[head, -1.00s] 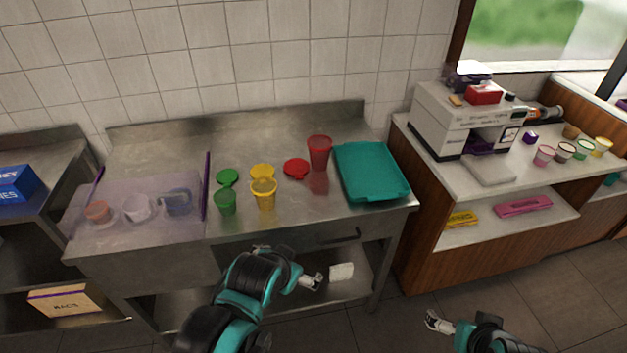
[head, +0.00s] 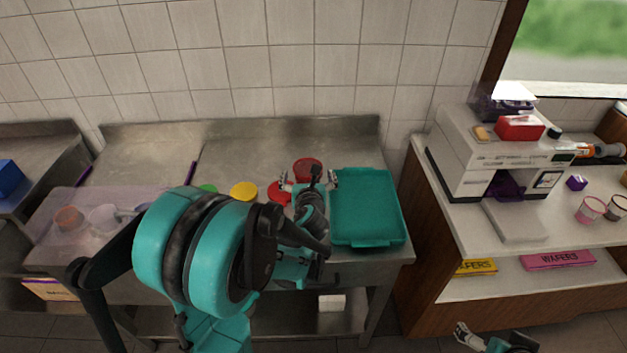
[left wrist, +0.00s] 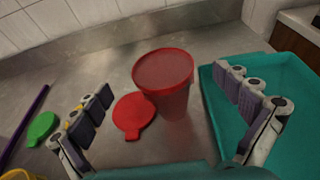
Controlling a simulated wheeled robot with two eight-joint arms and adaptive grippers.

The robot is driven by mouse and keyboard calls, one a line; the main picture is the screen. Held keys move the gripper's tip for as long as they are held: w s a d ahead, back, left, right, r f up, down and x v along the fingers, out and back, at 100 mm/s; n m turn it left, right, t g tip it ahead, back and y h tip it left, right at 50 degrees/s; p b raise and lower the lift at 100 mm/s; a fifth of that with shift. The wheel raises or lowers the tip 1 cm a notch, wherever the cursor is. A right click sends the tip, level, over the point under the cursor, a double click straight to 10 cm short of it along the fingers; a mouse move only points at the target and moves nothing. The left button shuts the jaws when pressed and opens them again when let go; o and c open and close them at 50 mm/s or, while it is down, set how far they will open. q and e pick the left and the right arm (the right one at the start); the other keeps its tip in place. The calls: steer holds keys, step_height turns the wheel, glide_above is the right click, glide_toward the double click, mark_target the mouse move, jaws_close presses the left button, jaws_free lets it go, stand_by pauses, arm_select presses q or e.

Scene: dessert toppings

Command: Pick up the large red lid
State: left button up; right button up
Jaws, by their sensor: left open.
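The large red lid (left wrist: 134,114) lies flat on the steel counter, just left of the red cup (left wrist: 166,90), in the left wrist view. In the head view the lid (head: 277,193) is partly hidden by my left arm, with the red cup (head: 307,168) behind it to the right. My left gripper (head: 309,178) is open and reaches over the counter by the cup. In the left wrist view its fingers (left wrist: 165,125) are spread wide, with the lid and cup between them and nothing held. My right gripper (head: 466,334) is low by the floor; its jaws are too small to read.
A teal tray (head: 368,242) lies right of the cup, close to my left gripper. A yellow lid (head: 243,190) and a green lid (left wrist: 42,128) lie to the left. A clear bin (head: 60,203) with small tubs stands at far left.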

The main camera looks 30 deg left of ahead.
mark_target(308, 163)
arm_select(q)
steer(key=b+x, duration=0.1)
steer(key=x, duration=0.2)
steer(key=f+b+x, duration=0.1)
steer(key=x, duration=0.2)
steer(key=shift+w+d, duration=0.1)
steer(key=shift+r, duration=0.1)
steer(key=c, duration=1.1)
